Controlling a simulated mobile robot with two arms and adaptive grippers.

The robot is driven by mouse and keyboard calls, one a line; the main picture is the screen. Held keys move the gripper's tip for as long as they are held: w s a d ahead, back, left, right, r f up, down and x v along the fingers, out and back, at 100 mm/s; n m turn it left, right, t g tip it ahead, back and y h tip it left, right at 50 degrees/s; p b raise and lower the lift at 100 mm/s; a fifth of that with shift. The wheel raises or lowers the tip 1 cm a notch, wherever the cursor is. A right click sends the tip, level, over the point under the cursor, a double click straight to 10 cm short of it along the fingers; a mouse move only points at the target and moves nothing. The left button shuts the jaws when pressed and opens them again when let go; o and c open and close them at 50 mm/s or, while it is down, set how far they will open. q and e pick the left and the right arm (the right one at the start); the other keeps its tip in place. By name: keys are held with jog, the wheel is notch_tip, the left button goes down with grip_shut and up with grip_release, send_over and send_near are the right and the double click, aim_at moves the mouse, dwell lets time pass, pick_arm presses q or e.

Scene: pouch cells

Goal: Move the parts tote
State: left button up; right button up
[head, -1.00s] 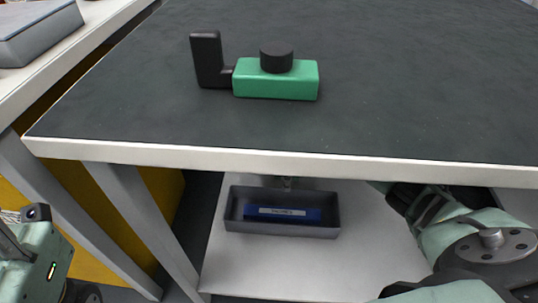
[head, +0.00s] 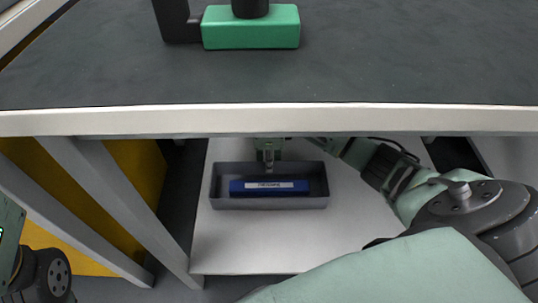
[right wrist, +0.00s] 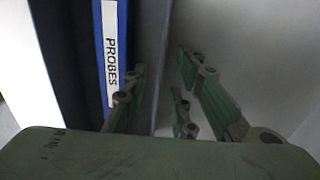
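The parts tote (head: 225,203) is a shallow dark grey open tray on the lower shelf under the table. A blue box (head: 250,188) with a white label lies in it; in the right wrist view the label on the box (right wrist: 110,50) reads "PROBES". My right gripper (head: 268,158) is at the tote's far wall, its arm reaching in under the tabletop from the right. In the right wrist view the right gripper (right wrist: 160,75) has its fingers apart, one on each side of the tote wall (right wrist: 152,60). My left gripper is out of view; only part of the left arm shows.
The dark-topped table (head: 350,75) with a pale front edge (head: 300,119) overhangs the shelf. A green block with black parts (head: 250,28) stands on it. A grey table leg (head: 110,195) is left of the tote. The pale shelf (head: 260,245) is bare before the tote.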

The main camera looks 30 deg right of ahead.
jog(key=shift+f, duration=0.9)
grip_shut()
